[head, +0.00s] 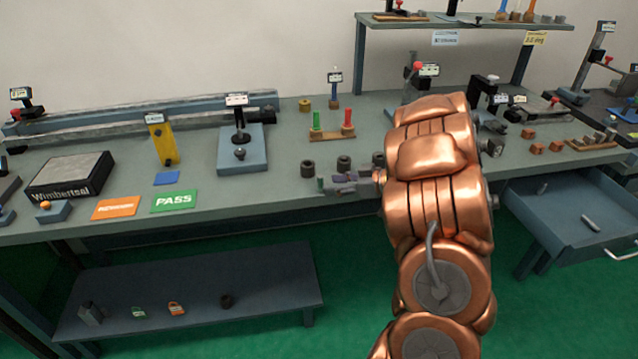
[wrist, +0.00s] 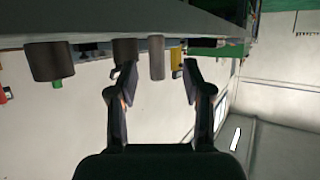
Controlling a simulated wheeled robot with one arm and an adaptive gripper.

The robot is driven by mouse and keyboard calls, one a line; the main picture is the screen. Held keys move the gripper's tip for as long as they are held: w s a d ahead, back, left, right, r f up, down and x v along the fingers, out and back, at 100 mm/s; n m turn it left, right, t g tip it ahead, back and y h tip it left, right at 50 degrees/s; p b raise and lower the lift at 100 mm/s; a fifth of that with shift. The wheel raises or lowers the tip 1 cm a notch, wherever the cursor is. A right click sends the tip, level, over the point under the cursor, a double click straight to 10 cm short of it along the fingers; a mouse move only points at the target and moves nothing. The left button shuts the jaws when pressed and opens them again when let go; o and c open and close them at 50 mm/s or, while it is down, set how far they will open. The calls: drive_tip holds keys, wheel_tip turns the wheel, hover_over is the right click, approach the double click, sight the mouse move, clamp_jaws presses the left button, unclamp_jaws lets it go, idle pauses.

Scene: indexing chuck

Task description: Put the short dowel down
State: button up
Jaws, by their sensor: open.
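In the wrist view, which shows the bench upside down, a plain grey dowel (wrist: 157,57) stands upright with its end on the bench top. My gripper (wrist: 149,80) is open, with one finger on each side of the dowel's line and a visible gap to each. Nothing is held between the fingers. I cannot tell from its length alone whether this is the short dowel.
Dark cylinders (wrist: 48,62) stand close by, one (wrist: 123,50) right beside the dowel. A yellow piece (wrist: 177,60) is on the other side. An open drawer (head: 570,215) with grey pieces sits at right. The green PASS card (head: 174,201) lies at left.

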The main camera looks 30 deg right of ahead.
sight(320, 191)
drive_tip(key=x, duration=0.2)
drive_tip(key=p+x, duration=0.1)
drive_tip(key=shift+w+a+r, duration=0.1)
drive_tip(key=shift+w+r, duration=0.05)
drive_tip(key=shift+w, duration=0.35)
drive_tip(key=shift+w+a+f, duration=0.3)
drive_tip(key=shift+w+f, duration=0.05)
drive_tip(key=shift+w, duration=0.2)
clamp_jaws()
